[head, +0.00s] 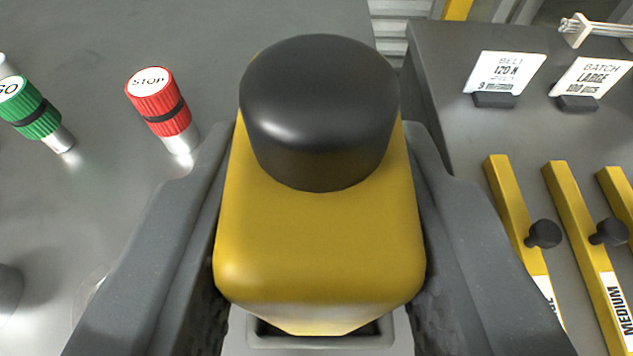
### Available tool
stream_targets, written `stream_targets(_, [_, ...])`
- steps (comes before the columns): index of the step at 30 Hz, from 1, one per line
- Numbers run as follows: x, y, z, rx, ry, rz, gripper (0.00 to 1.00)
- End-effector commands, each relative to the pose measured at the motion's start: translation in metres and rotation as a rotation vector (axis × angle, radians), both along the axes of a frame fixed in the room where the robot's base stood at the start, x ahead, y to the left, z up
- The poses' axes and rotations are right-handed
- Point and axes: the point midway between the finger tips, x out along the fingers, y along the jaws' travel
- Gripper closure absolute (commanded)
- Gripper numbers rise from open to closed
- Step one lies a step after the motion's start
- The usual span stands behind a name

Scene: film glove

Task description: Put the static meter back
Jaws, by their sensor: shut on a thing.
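The static meter (320,240), a yellow block with rounded edges and a black round cap (320,110) on top, fills the middle of the head view. My gripper (320,260) is shut on it, with one dark grey finger against its left side and one against its right side. A pale grey holder-like rim (385,343) shows just below the meter at the bottom of the view. The meter hides most of that rim, and I cannot tell whether the two touch.
A red STOP knob (158,100) and a green GO knob (30,108) stand on the grey surface at left. At right, a dark panel (450,80) bears yellow bars (515,205) with black knobs and two white cards, BELT (505,72) and BATCH (592,77).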

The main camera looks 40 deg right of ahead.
Motion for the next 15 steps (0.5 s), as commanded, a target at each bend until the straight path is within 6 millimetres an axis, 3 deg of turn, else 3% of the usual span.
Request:
stream_targets(10, [0.0,0.0003,-0.0088,-0.001,0.001,0.002,1.0])
stream_targets(11, [0.0,0.0002,-0.0084,0.0,0.0,0.001,0.61])
stream_targets(12, [0.0001,0.0002,-0.0082,0.0,0.0,0.001,0.5])
stream_targets(15, [0.0,0.0001,-0.0082,-0.001,0.001,0.0,0.48])
